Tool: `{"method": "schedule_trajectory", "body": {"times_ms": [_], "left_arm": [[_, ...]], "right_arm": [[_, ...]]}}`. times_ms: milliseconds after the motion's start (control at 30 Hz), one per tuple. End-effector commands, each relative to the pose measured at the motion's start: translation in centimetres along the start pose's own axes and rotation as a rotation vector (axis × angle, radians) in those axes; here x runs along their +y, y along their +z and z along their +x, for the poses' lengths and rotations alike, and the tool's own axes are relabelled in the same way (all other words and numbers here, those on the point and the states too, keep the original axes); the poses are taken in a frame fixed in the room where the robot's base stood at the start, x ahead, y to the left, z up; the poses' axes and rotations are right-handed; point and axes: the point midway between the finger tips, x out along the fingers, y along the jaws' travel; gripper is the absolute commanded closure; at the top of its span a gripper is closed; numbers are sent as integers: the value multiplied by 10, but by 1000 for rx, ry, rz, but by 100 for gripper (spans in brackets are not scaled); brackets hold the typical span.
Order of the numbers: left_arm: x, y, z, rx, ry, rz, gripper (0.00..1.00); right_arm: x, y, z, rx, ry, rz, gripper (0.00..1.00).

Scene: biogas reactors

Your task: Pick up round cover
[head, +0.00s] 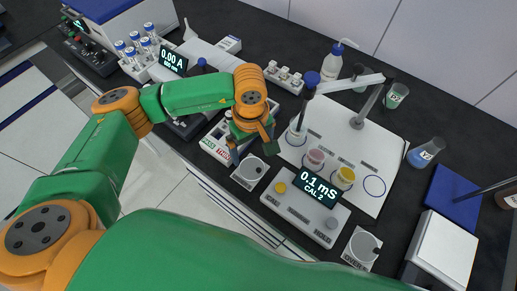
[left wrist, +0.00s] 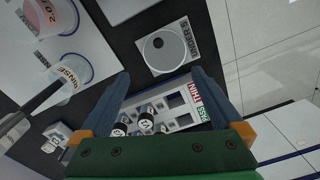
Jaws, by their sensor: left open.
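A round grey cover (head: 251,168) with a small dark hole lies flat on a white labelled plate near the bench's front edge. In the left wrist view the cover (left wrist: 164,50) is just beyond the fingertips, beside a label reading "UNDER 5". A second similar round grey disc (head: 363,245) lies on another white plate farther right. My left gripper (head: 254,142) is above the bench, just behind the first cover in the head view. In the left wrist view its fingers (left wrist: 160,73) are apart with nothing between their tips. My right gripper does not show.
A tray marked "PASS" and "THIN" (head: 213,149) sits left of the cover. The meter reading "0.1 mS" (head: 302,204) is to its right. Behind stand a white board (head: 371,150) with cups and a probe stand (head: 357,122). Floor lies beyond the front edge.

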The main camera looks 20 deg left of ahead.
Motion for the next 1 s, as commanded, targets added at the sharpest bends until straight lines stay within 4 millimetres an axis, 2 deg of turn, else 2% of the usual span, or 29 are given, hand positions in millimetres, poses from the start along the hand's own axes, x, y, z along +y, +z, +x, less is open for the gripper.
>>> {"method": "schedule_trajectory", "body": {"times_ms": [233, 300, 367, 567, 667, 833, 1000], "left_arm": [[2, 1, 38, -6, -5, 0, 0], [3, 0, 54, -7, -3, -1, 0], [3, 0, 60, -6, -1, 0, 0], [4, 0, 64, -6, 1, 1, 0], [4, 0, 64, -6, 2, 1, 22], [4, 0, 63, -7, 2, 0, 68], [4, 1, 63, -7, 2, 0, 69]], "right_arm": [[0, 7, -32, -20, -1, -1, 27], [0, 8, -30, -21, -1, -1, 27], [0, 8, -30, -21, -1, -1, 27], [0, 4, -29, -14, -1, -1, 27], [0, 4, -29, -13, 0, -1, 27], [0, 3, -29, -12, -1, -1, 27], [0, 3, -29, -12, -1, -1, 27]]}}
